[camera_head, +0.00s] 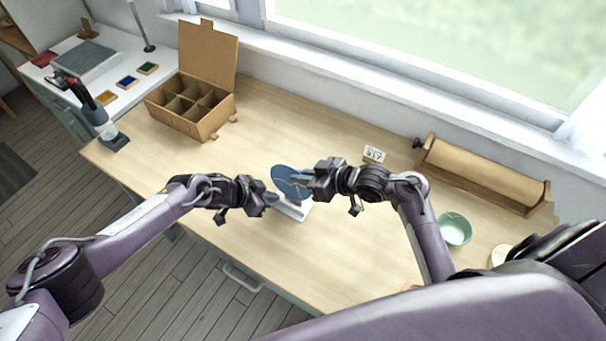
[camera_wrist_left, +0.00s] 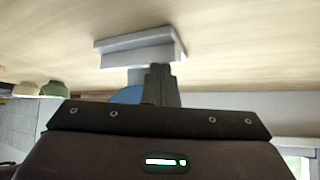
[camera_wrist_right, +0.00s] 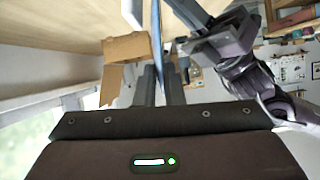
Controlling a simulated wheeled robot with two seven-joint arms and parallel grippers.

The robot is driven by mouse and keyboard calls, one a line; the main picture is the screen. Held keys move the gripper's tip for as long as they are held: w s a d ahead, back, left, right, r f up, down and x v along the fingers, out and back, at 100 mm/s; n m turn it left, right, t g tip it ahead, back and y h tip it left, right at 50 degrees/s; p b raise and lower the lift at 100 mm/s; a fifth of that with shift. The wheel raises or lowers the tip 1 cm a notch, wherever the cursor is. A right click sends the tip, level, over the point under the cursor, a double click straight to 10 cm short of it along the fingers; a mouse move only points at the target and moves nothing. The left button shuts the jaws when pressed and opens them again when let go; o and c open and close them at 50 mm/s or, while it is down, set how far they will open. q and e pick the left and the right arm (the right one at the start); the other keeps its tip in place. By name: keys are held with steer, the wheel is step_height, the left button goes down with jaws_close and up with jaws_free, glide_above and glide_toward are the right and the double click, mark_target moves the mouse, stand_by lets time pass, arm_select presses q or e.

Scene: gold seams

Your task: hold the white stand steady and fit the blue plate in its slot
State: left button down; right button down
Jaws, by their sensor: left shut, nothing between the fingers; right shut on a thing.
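The blue plate (camera_head: 288,180) stands on edge at the white stand (camera_head: 293,210) on the table; whether its lower edge sits in the slot I cannot tell. My right gripper (camera_head: 304,179) is shut on the plate near its right edge; the plate shows edge-on between the fingers in the right wrist view (camera_wrist_right: 171,80). My left gripper (camera_head: 270,197) is shut and empty, its fingertips close beside the stand. In the left wrist view the stand (camera_wrist_left: 140,45) is just past the fingertips; whether they touch it I cannot tell. Part of the plate shows behind the fingers (camera_wrist_left: 128,95).
A cardboard box with compartments (camera_head: 190,105) stands at the back left. A small number card (camera_head: 374,153) and a paper roll on a wooden holder (camera_head: 485,175) are along the window side. A green bowl (camera_head: 454,229) stands at the right. The table's left front area is clear.

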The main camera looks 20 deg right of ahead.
steer(key=shift+f, duration=1.95)
steer(key=c, duration=1.1)
jaws_free()
steer(key=shift+o, duration=0.2)
steer(key=shift+s+d, duration=0.1)
steer(key=v, duration=0.7)
steer(key=shift+s+d+r, duration=0.2)
steer(key=shift+s, duration=0.05)
